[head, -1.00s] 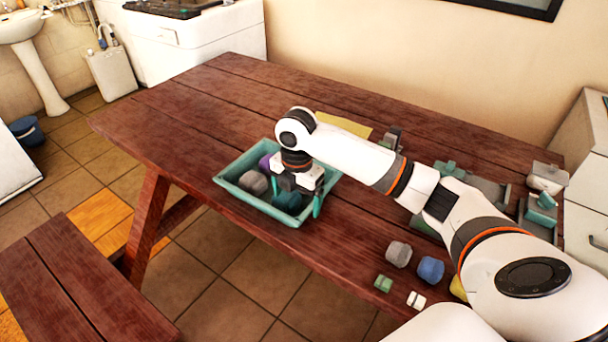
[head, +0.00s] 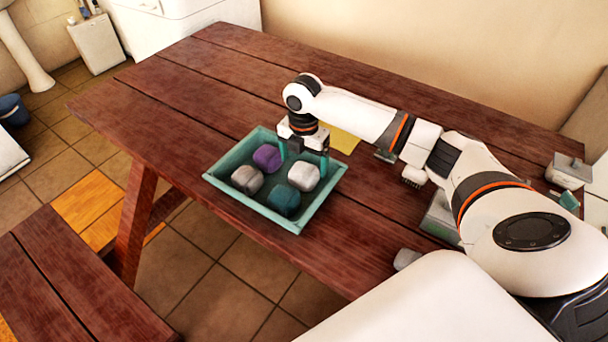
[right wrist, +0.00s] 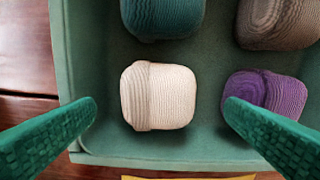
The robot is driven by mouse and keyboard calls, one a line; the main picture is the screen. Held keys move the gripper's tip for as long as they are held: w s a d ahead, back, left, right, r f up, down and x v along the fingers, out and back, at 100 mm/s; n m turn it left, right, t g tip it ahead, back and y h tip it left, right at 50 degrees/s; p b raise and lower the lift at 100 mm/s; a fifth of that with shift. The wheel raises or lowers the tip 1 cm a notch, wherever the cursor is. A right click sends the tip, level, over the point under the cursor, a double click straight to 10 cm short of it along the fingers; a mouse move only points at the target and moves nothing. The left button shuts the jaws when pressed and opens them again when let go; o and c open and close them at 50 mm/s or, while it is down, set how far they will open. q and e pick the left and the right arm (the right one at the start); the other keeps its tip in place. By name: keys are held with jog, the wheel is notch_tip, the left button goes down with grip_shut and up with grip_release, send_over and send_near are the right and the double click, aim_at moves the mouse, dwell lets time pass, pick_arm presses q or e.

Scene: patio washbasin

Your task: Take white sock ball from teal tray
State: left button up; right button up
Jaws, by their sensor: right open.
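The white sock ball (head: 303,176) lies in the teal tray (head: 232,197) on the wooden table. It also shows in the right wrist view (right wrist: 158,96), in the middle of the picture. My right gripper (head: 304,168) is open above the tray. In the right wrist view its green fingers (right wrist: 160,108) are spread, one to each side of the white sock ball, with gaps between. A purple sock ball (head: 267,157), a grey-brown one (head: 246,180) and a dark teal one (head: 284,199) share the tray. My left gripper is not in view.
In the right wrist view the purple sock ball (right wrist: 268,94) sits by the right fingertip. A yellow sheet (head: 343,141) lies behind the tray. The table (head: 160,112) is clear to the tray's left.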

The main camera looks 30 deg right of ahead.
aim_at(304, 169)
notch_tip(304, 169, down, 4)
jog(key=shift+s+f, duration=0.15)
jog(key=shift+f, duration=0.35)
jog(key=shift+c, duration=0.5)
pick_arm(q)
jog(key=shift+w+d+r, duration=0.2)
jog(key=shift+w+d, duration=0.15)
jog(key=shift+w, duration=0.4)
pick_arm(e)
jog(key=c, duration=0.9)
